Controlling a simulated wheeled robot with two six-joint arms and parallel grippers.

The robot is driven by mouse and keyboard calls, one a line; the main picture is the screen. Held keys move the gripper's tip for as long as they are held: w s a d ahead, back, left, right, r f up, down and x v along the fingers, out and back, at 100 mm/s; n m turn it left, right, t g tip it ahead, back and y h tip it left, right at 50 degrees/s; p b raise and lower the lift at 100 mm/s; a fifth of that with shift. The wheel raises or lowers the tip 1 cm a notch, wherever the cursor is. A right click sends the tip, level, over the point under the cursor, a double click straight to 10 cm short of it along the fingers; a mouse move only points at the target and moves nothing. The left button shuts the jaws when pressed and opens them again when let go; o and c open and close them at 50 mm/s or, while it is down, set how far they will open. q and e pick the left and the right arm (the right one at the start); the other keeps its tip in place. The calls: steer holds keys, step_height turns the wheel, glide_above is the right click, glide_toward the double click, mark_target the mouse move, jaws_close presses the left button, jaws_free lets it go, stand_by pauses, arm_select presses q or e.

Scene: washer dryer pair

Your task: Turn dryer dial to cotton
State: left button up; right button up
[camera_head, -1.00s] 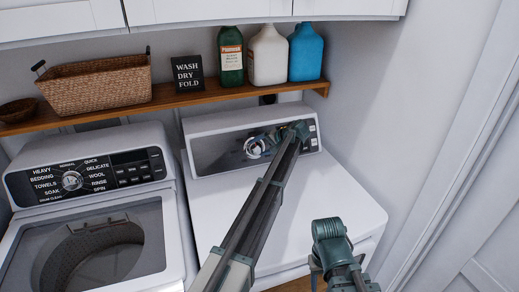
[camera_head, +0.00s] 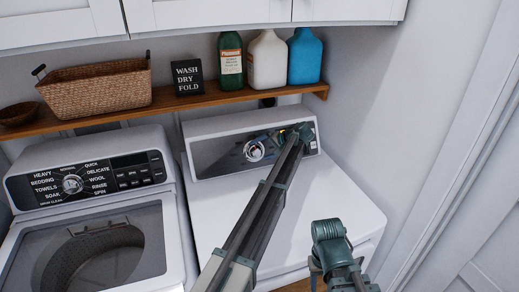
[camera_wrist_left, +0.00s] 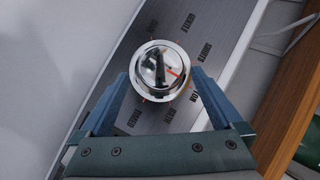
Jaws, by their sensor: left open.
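The dryer dial (camera_head: 254,150) is a round chrome knob on the dark panel of the right-hand machine. In the left wrist view the dial (camera_wrist_left: 160,82) has a small red mark right of its middle and printed labels around it.
The dryer's white top (camera_head: 325,190) is clear apart from my left arm above it. The washer (camera_head: 170,215) stands to the left. A wooden shelf (camera_head: 190,100) above holds a basket (camera_head: 98,90), a sign (camera_head: 187,76) and bottles (camera_head: 268,57). A wall closes the right side.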

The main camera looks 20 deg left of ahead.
arm_select(q)
steer(key=p+v, duration=0.6)
steer(key=v, duration=0.6)
steer(key=shift+f, duration=0.15)
